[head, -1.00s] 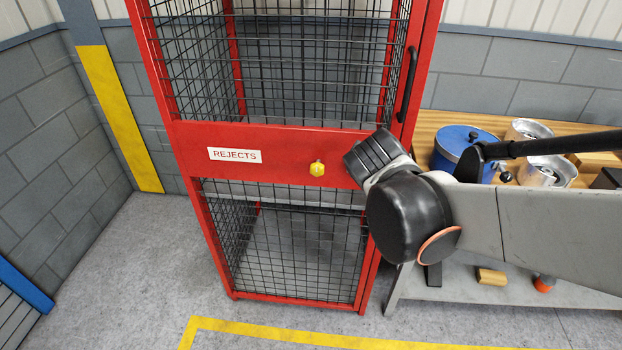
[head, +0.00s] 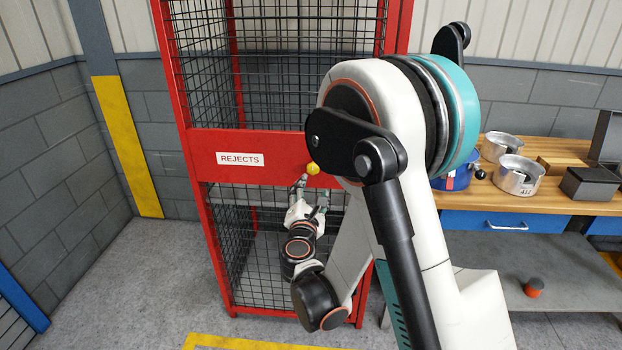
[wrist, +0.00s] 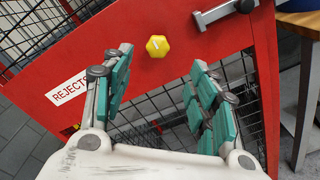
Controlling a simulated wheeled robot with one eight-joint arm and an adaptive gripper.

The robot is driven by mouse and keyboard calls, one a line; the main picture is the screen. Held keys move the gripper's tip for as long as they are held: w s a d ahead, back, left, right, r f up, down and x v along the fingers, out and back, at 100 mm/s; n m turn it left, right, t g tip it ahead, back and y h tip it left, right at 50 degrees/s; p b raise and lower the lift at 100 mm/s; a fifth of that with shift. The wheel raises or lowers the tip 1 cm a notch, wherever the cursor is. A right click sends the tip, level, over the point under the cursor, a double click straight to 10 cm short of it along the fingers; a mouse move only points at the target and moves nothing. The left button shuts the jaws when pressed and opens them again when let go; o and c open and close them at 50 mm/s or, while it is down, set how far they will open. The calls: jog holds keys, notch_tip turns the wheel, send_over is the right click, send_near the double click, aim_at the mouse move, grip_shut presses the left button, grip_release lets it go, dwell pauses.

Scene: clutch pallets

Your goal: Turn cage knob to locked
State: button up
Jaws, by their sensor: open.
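The red cage (head: 285,143) stands ahead with a white REJECTS label (head: 240,158) on its middle band. The yellow knob (head: 313,168) sits on that band, right of the label; it also shows in the wrist view (wrist: 157,46) as a hexagonal knob with a small pale mark. My gripper (head: 311,186) is just below the knob in the head view. In the wrist view my open gripper (wrist: 158,78) has its teal-padded fingers spread to either side below the knob, with nothing between them. The knob appears apart from both fingers.
A grey bar handle (wrist: 225,13) sits on the cage band, right of the knob. A wooden workbench (head: 545,203) with metal pots, a blue pot and a dark box stands at right. My arm hides the cage's right side in the head view.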

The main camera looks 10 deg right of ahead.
aim_at(313, 170)
jog(key=b+x, duration=0.1)
jog(key=x, duration=0.3)
jog(key=b+x, duration=0.1)
jog(key=x, duration=0.4)
jog(key=b+x, duration=0.1)
jog(key=x, duration=0.3)
jog(key=shift+w+a+f, duration=0.15)
jog(key=shift+w+a, duration=0.1)
jog(key=shift+w, duration=0.05)
jog(key=shift+c, duration=0.6)
jog(key=c, duration=1)
